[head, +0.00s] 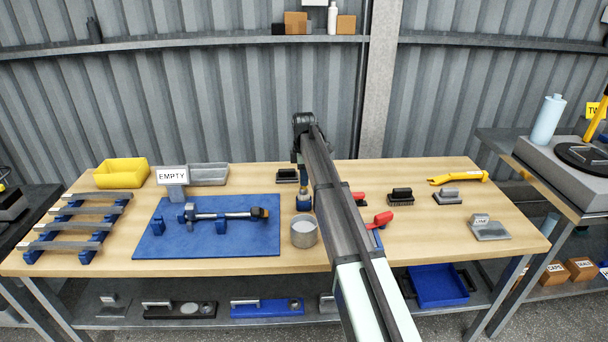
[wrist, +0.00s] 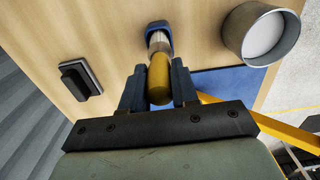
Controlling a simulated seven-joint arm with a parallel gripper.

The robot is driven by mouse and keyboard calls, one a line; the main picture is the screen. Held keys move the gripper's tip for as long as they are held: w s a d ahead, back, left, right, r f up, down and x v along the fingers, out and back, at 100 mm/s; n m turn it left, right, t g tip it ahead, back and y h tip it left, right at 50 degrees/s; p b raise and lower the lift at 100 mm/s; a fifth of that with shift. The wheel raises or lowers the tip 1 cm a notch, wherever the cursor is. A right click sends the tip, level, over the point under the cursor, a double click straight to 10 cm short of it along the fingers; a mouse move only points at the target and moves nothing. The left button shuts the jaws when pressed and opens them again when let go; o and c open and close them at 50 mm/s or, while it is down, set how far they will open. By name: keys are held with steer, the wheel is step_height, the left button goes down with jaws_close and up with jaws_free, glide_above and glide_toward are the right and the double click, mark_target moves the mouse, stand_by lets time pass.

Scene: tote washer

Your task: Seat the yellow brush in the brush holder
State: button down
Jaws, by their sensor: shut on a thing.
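My gripper (wrist: 159,84) is shut on the yellow brush (wrist: 159,74), one finger on each side of its handle. The brush's pale lower part points away from the gripper, toward the blue brush holder (wrist: 168,38). Its end overlaps the holder's opening in the wrist view; I cannot tell how deep it sits. In the head view the holder (head: 303,204) stands on the bench just behind the metal cup, with my gripper (head: 299,160) above it. The brush is hardly distinguishable there.
An open metal cup (head: 304,234) stands close in front of the holder; it also shows in the wrist view (wrist: 262,35). A black block-shaped brush (head: 287,176) lies behind. A blue mat (head: 180,252) with a tool is left. Red-handled items (head: 380,219) lie right.

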steer(key=shift+f, duration=0.35)
stand_by(0.4)
steer(key=shift+c, duration=1)
jaws_free()
steer(key=shift+r, duration=0.15)
steer(key=shift+r, duration=4.4)
